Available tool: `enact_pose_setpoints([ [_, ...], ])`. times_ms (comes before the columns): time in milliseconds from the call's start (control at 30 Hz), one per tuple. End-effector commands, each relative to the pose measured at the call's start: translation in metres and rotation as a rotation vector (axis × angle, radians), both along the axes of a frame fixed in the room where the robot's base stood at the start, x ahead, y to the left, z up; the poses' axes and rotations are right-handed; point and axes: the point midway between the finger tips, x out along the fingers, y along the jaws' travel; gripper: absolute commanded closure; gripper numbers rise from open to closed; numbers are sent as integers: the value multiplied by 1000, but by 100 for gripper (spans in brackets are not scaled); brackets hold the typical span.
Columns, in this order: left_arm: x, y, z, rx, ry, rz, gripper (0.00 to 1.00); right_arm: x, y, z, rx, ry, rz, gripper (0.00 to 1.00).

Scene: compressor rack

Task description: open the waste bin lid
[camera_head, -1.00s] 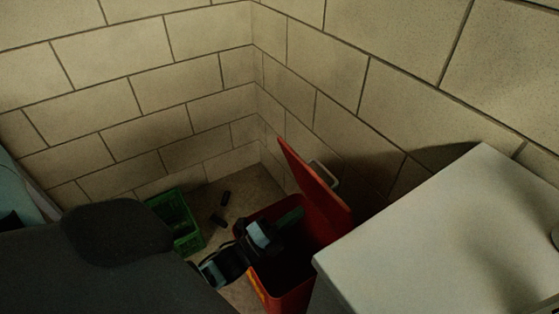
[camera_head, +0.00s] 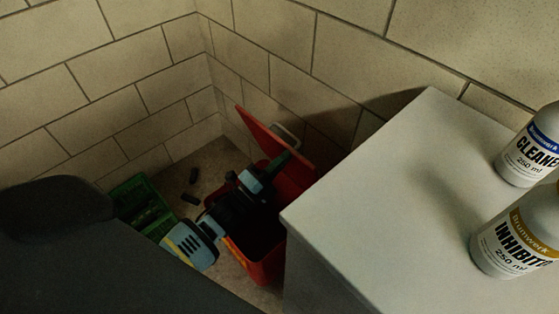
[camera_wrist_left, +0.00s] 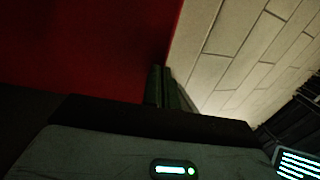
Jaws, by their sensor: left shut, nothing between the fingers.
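The red waste bin (camera_head: 262,268) stands on the floor in the corner, partly hidden by the light cabinet. Its red lid (camera_head: 276,136) is raised, tilted back toward the right wall, with a grey handle (camera_head: 287,134) on its outer side. My left gripper (camera_head: 281,160) is at the inner face of the lid, above the bin's opening; I cannot tell whether it touches. In the left wrist view the fingers (camera_wrist_left: 162,88) are together and empty, with the red lid (camera_wrist_left: 85,45) filling the left. My right gripper is not in view.
A light-topped cabinet (camera_head: 375,185) stands close at the bin's right, with a cleaner bottle (camera_head: 529,150) and an inhibitor bottle (camera_head: 510,240) on it. A green crate (camera_head: 146,208) and small dark pieces (camera_head: 191,198) lie left of the bin. Block walls close the corner.

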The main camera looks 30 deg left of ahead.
Motion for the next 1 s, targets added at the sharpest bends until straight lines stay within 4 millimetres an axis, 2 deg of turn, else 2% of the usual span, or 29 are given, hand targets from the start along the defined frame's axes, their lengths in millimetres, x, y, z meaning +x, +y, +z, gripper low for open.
enact_pose_setpoints([
  [200,29,-10,21,33,82,-2,100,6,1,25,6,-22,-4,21],
  [400,53,-18,26,61,164,-2,100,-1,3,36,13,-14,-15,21],
  [600,57,-20,23,67,187,0,100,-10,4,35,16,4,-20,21],
  [1000,55,-17,22,67,187,0,100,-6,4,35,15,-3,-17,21],
])
